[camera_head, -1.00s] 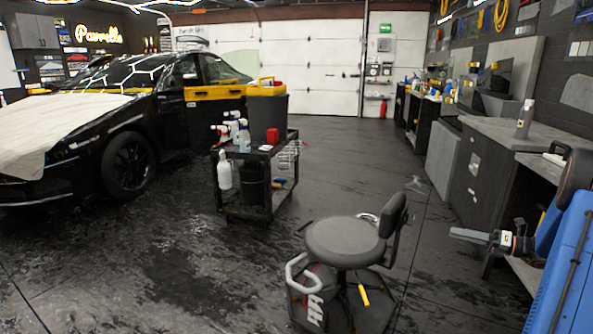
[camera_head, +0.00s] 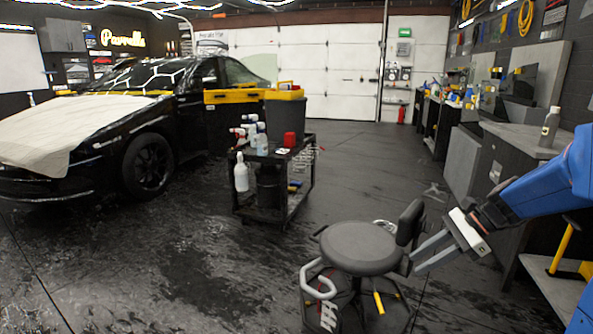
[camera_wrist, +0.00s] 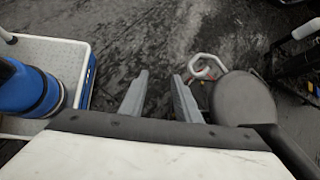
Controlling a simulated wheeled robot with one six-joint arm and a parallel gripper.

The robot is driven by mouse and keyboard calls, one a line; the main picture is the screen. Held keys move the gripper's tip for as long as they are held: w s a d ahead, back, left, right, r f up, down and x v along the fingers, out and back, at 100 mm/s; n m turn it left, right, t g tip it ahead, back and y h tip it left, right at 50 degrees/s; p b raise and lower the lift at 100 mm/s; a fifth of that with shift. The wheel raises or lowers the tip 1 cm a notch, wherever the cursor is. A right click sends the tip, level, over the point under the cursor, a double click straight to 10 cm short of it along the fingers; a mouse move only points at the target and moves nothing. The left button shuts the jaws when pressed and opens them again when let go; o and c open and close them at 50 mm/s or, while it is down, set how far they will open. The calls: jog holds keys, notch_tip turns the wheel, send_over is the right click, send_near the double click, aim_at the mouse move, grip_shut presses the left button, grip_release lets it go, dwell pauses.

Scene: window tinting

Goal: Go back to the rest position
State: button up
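My gripper (camera_head: 416,258) is at the right of the head view, on the end of my blue arm. Its two grey fingers point down and to the left, beside the backrest of the stool. In the wrist view my gripper (camera_wrist: 160,76) has its fingers apart, with only dark floor between them. It is open and empty. The head view does not settle whether a finger touches the stool.
A black stool (camera_head: 358,247) stands in front, its seat also in the wrist view (camera_wrist: 243,100). A cart (camera_head: 270,205) with bottles stands behind it. A workbench (camera_head: 525,138) lies right, a black car (camera_head: 150,130) left. Floor at front left is clear.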

jog(key=s+a+n+t+h, duration=0.1)
jog(key=s+n+h, duration=0.3)
jog(key=s+n, duration=0.5)
jog(key=s+a+n+t+h, duration=0.2)
jog(key=s+n, duration=0.7)
jog(key=s, duration=0.5)
jog(key=shift+s+a+f+h, duration=0.35)
jog(key=shift+a+h, duration=0.1)
jog(key=shift+h, duration=0.85)
